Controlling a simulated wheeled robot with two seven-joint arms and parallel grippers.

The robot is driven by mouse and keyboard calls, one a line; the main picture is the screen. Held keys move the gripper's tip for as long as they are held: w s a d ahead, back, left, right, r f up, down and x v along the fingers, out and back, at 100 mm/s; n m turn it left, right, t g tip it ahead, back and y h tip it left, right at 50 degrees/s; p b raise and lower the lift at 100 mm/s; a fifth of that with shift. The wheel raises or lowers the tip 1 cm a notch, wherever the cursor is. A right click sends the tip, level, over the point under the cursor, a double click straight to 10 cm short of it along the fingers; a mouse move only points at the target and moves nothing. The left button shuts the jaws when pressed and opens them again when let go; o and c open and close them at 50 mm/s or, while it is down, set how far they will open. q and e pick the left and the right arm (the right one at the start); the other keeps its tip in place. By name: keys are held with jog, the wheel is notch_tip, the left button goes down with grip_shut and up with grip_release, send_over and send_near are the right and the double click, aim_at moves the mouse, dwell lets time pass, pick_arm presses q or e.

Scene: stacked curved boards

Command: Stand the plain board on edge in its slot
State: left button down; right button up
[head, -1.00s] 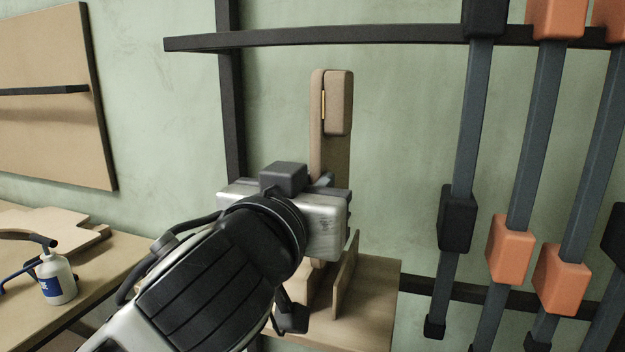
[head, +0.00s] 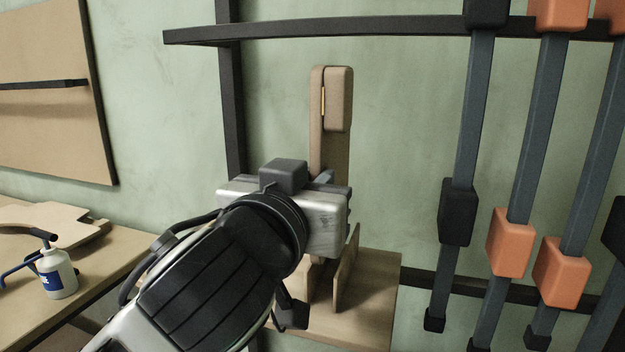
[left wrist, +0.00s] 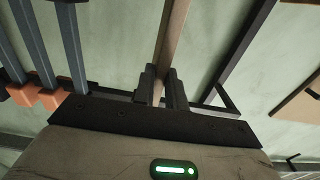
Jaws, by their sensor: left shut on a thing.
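A tall, narrow brown board (head: 330,150) stands upright against the green wall, with a rounded block and a thin brass strip near its top. My left gripper (head: 325,183) is in front of its lower part and hides it. In the left wrist view, the two dark fingers of the left gripper (left wrist: 161,85) are closed on a brown board (left wrist: 172,35) seen edge-on. A wooden stand (head: 375,290) with a thin upright divider (head: 346,268) is below the gripper. The board's lower end and the slot are hidden, so I cannot tell whether they meet.
A rack of dark bars with orange clamp blocks (head: 510,242) stands close on the right. A dark rail (head: 380,34) crosses above. On the left, a bench (head: 110,250) holds a white bottle (head: 57,278) and flat wooden pieces (head: 65,222).

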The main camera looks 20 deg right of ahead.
pick_arm(q)
jog(key=shift+f+b, duration=0.9)
jog(key=shift+f, duration=0.35)
pick_arm(e)
jog(key=shift+f, duration=1.05)
